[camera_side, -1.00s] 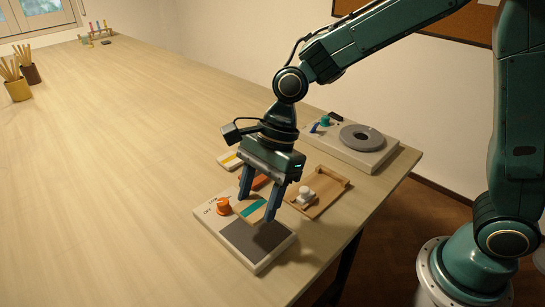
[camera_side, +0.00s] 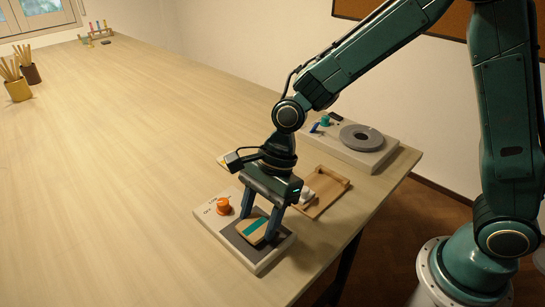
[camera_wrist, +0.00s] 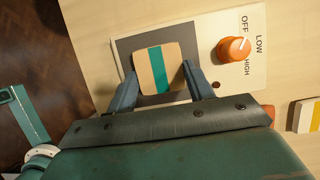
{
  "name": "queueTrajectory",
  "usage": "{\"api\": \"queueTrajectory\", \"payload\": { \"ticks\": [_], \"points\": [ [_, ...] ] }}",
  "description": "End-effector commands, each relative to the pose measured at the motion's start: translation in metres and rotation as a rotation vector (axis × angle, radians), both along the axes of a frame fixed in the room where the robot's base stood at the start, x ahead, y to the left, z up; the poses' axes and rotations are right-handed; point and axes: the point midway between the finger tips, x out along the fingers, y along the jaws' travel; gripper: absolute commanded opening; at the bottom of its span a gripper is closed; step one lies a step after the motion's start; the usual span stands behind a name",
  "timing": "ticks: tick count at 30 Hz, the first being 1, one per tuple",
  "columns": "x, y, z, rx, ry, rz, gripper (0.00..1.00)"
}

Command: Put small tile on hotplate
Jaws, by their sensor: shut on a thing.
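The small tile (camera_side: 256,229) is tan with a teal stripe. It is between the fingers of my gripper (camera_side: 259,226), which is shut on it. The hotplate (camera_side: 276,252) is a pale box with a dark grey plate and an orange knob (camera_side: 222,205). The tile is over the dark plate, touching it or very close above; I cannot tell which. In the wrist view the tile (camera_wrist: 160,69) lies between both fingers, over the dark plate (camera_wrist: 125,45), with the orange knob (camera_wrist: 233,50) to its right.
A wooden tray (camera_side: 327,192) with a white item stands behind my gripper. A grey wheel unit (camera_side: 361,139) stands further back. A white tile with a yellow stripe (camera_wrist: 307,116) lies right of the hotplate in the wrist view. The table's left side is mostly clear.

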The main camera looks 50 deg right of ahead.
Motion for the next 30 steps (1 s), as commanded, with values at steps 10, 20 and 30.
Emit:
{"api": "queueTrajectory", "payload": {
  "ticks": [10, 20, 30],
  "points": [
    [0.0, 0.0, -0.003, 0.0, 0.0, 0.0, 0.68],
    [0.0, 0.0, -0.002, 0.0, 0.0, 0.0, 0.74],
    [0.001, -0.005, 0.015, 0.003, -0.003, 0.0, 0.74]
  ]
}}
